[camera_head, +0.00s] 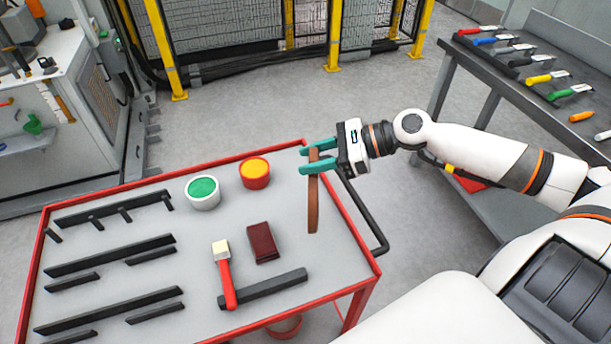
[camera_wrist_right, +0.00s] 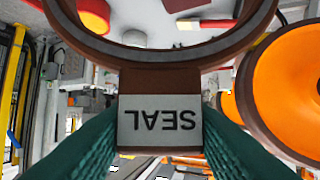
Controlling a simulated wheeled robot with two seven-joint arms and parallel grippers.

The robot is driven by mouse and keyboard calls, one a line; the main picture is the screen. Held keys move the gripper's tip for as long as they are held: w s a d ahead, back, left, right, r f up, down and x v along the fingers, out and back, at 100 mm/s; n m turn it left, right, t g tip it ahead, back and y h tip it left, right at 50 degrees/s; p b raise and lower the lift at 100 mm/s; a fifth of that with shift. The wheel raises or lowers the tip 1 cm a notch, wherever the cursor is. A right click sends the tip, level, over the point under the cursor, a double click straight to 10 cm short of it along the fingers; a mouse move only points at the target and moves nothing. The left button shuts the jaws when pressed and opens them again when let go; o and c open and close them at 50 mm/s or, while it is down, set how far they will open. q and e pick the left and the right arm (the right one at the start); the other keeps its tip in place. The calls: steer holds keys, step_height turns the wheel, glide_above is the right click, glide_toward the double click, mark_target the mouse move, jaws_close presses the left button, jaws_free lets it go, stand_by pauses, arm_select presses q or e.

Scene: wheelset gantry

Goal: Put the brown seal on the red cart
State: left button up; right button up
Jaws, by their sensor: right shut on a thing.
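The brown seal (camera_head: 313,205) is a ring seen nearly edge-on in the head view. My right gripper (camera_head: 317,161) is shut on its upper part, with the teal fingers on either side. In the right wrist view the seal's tab (camera_wrist_right: 160,120) with the word SEAL sits between the fingers, and its ring (camera_wrist_right: 150,53) curves above. The red cart (camera_head: 145,250) has a grey top with a red rim. The seal hangs over the cart's right part; whether it touches the top I cannot tell. My left gripper is not in view.
On the cart are a green-topped pot (camera_head: 202,191), a yellow-topped pot (camera_head: 255,172), a dark red block (camera_head: 263,243), a red-handled brush (camera_head: 226,279) and several black bars. A dark workbench (camera_head: 500,75) with coloured-handled tools stands at the right.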

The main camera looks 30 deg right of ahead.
mark_target(314, 176)
steer(key=shift+f, duration=2.6)
steer(key=o, duration=1.1)
steer(key=shift+f, duration=0.1)
steer(key=shift+c, duration=0.2)
steer(key=v, duration=1.2)
steer(key=shift+p, duration=0.45)
